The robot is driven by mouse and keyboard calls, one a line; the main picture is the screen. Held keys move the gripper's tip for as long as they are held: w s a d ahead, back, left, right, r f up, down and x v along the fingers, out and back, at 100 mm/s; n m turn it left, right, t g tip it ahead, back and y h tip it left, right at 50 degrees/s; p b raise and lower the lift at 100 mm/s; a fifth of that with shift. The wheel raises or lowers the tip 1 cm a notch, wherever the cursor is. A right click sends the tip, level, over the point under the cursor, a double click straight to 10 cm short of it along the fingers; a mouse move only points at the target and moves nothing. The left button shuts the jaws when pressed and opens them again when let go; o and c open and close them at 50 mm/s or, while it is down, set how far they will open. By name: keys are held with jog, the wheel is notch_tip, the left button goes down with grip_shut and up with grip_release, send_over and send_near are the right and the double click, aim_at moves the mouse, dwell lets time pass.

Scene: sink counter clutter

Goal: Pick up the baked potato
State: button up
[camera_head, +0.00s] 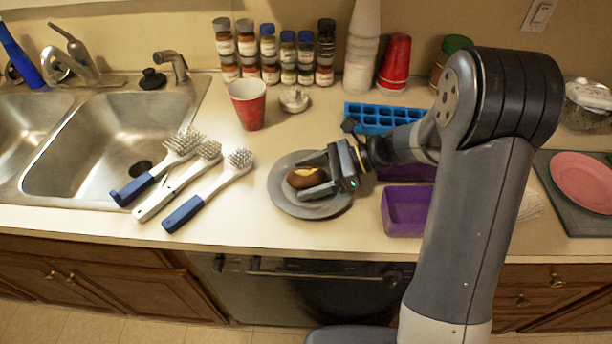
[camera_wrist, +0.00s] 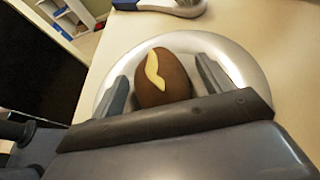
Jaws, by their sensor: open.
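The baked potato (camera_head: 304,177) is brown with a pale yellow split on top. It rests on a round grey metal plate (camera_head: 285,202) near the counter's front edge. My gripper (camera_head: 312,176) is open over the plate, with one finger on each side of the potato. In the wrist view the potato (camera_wrist: 163,80) lies between the two fingertips of my gripper (camera_wrist: 162,84), with a small gap visible at each side. The potato's near end is hidden behind the gripper body. The plate (camera_wrist: 245,62) shows around it.
Several brushes (camera_head: 182,175) lie left of the plate beside the sink (camera_head: 95,140). A red cup (camera_head: 248,104) stands behind the plate. A blue ice tray (camera_head: 380,117) and a purple container (camera_head: 404,212) are to the right. Spice jars (camera_head: 270,55) line the wall. Counter in front of the brushes is clear.

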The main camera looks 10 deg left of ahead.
jog(key=shift+c, duration=0.2)
jog(key=c, duration=1)
jog(key=shift+r, duration=0.1)
jog(key=shift+c, duration=0.2)
